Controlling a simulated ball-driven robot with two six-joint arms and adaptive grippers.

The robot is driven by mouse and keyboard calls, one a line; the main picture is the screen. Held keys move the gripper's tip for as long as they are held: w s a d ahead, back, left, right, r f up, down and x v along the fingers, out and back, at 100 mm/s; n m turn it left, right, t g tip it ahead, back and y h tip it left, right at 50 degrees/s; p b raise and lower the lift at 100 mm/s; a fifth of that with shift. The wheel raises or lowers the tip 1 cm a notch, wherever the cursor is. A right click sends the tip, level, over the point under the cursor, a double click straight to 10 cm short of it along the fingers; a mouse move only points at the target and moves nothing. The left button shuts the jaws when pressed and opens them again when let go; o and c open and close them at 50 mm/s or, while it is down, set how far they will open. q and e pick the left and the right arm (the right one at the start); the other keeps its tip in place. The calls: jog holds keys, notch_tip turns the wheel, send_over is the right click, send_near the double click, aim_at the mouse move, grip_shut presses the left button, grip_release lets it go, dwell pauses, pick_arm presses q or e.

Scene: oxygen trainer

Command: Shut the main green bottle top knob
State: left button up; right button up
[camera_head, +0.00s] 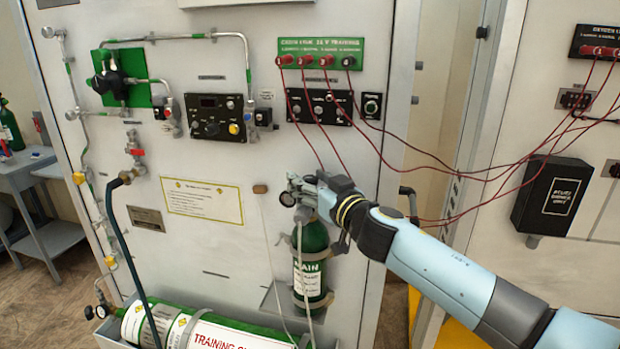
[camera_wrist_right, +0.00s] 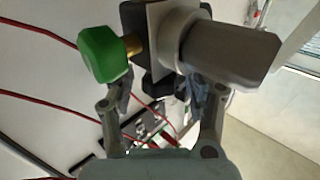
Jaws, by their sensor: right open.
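The main green bottle (camera_head: 312,262) stands upright against the panel, with a white "MAIN" label. Its valve top (camera_head: 301,190) is partly hidden by my right gripper (camera_head: 318,187), which reaches in from the right. In the right wrist view, a green knob (camera_wrist_right: 104,55) sits on a brass stem at the left of the valve, and a large grey cylindrical part (camera_wrist_right: 232,48) is at the right. My right gripper (camera_wrist_right: 163,88) is open, its fingers below and around the valve block; whether they touch it is unclear. My left gripper is out of view.
A gauge (camera_head: 287,199) sits beside the bottle top. Red cables (camera_head: 440,172) hang across the panel above my right arm. A horizontal green training cylinder (camera_head: 200,327) lies below left. A blue-green hose (camera_head: 128,240) hangs at left.

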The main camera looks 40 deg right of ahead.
jog(key=shift+c, duration=0.8)
grip_shut()
